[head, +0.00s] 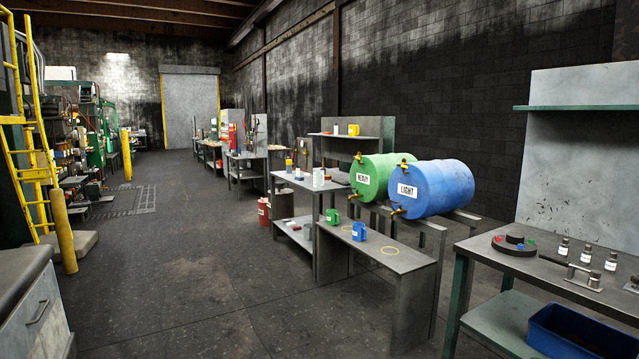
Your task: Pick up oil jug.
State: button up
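A small green jug (332,217) and a small blue jug (359,231) stand upright on a low grey bench (412,264) right of centre. They are apart from each other, and I cannot tell which one is the oil jug. Behind them a green drum marked HEAVY (369,190) and a blue drum marked LIGHT (430,195) lie on a stand, with brass taps facing the bench. My gripper is not in view.
A yellow ring (389,251) is marked on the bench top. A workbench (480,247) with small bottles is at the right, with a blue bin (560,333) below. A yellow ladder (38,150) stands left. The floor (190,270) is open in the middle.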

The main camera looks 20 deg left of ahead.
aim_at(318, 174)
jog(key=i+j+u, duration=0.5)
jog(key=i, duration=0.2)
jog(key=i+j+u, duration=0.3)
jog(key=i, duration=0.6)
jog(key=i+l+u, duration=0.1)
jog(key=i+u, duration=0.15)
jog(key=i, duration=2.65)
